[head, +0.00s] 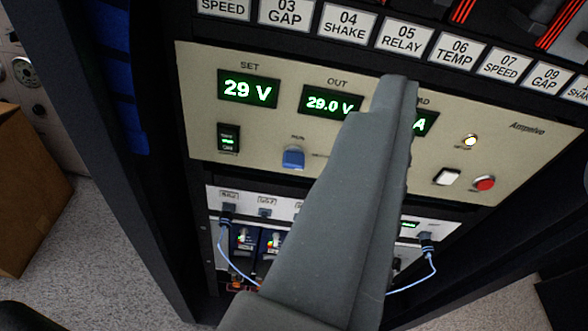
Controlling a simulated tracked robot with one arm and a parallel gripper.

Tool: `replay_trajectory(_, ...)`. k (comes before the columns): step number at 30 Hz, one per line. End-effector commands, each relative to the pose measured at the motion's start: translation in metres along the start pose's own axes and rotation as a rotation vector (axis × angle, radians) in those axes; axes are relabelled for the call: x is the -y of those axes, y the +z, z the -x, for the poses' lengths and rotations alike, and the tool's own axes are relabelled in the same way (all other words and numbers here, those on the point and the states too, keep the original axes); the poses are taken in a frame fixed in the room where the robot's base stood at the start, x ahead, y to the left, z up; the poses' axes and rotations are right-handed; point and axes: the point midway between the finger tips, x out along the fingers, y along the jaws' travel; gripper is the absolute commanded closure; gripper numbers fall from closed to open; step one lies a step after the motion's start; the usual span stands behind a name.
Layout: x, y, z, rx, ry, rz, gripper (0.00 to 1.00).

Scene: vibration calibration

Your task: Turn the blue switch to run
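The blue switch (293,158) is a small blue knob low on the cream power-supply panel (480,145). A small label, which seems to read RUN, is above it, and another label to its right is too small to read. My gripper (395,88) is a long grey shape reaching up from the bottom middle. Its tip is up and to the right of the switch, in front of the third display. I see no gap between the fingers and nothing held. The gripper covers part of the panel right of the switch.
A green-lit rocker (228,138) is left; white (447,177) and red (484,184) buttons are right. Below, blue cables (236,262) hang from a white panel. A cardboard box (28,190) stands left.

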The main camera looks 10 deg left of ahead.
Motion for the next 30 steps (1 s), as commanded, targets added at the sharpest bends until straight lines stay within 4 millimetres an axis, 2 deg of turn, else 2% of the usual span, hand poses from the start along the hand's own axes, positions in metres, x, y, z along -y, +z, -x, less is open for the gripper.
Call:
replay_trajectory(1, 0.004, 0.023, -0.011, 0.002, -0.026, -0.005, 0.53)
replay_trajectory(6, 0.025, 0.089, -0.035, -0.017, -0.123, -0.042, 0.53)
replay_trajectory(10, 0.044, 0.138, -0.044, -0.029, -0.203, -0.088, 0.53)
replay_trajectory(15, 0.066, 0.183, -0.044, -0.046, -0.284, -0.151, 0.53)
replay_trajectory(21, 0.08, 0.206, -0.042, -0.058, -0.332, -0.192, 0.53)
replay_trajectory(30, 0.086, 0.204, -0.057, -0.068, -0.338, -0.197, 0.53)
